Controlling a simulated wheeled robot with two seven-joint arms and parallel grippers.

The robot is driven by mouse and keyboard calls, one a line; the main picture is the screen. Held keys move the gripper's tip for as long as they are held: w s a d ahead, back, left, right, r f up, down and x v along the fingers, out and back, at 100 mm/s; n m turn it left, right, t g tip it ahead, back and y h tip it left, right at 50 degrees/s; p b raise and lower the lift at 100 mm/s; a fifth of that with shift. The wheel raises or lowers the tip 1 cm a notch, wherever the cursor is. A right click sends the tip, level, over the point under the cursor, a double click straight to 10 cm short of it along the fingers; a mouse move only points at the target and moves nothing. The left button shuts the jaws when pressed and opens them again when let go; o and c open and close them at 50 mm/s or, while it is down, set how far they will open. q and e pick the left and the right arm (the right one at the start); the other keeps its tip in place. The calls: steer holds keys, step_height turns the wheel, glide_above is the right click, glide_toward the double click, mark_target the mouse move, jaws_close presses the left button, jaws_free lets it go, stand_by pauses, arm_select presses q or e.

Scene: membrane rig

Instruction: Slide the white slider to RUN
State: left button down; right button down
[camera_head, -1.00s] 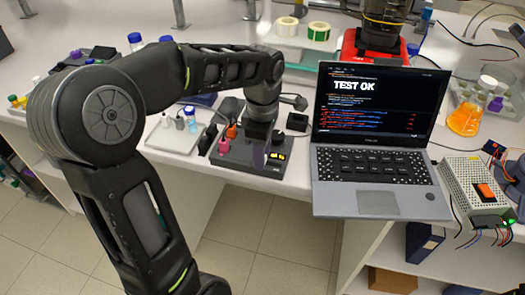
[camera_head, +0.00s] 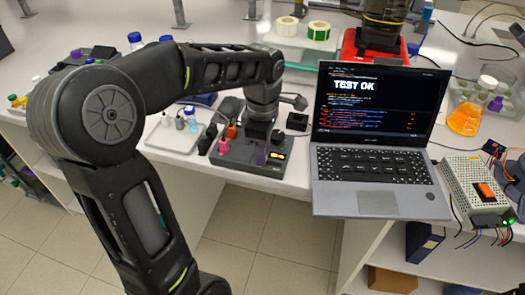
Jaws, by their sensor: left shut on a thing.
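A dark control box (camera_head: 232,157) lies on the white bench left of the laptop. It bears a pink knob (camera_head: 223,146), an orange part (camera_head: 231,131), a purple part (camera_head: 260,156) and small lit yellow windows (camera_head: 276,156). My left gripper (camera_head: 261,134) reaches down over the back right part of the box, just behind the purple part. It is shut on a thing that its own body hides. I cannot make out the white slider or the RUN mark. My right gripper is not in view.
An open laptop (camera_head: 372,175) reading TEST OK stands close right of the box. A pale tray (camera_head: 174,138) with small bottles is on the left. A power unit (camera_head: 476,190) with an orange switch sits at the right. The bench's front edge runs just before the box.

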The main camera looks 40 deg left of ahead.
mark_target(278, 165)
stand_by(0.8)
arm_select(q)
steer(key=d, duration=0.2)
steer(key=w+d, duration=0.1)
steer(key=shift+w+d, duration=0.15)
steer(key=shift+d, duration=0.25)
steer(key=c, duration=1.3)
jaws_free()
steer(key=shift+r, duration=0.1)
step_height(278, 165, up, 8)
steer(key=shift+f+b, duration=0.15)
steer(key=shift+b, duration=0.25)
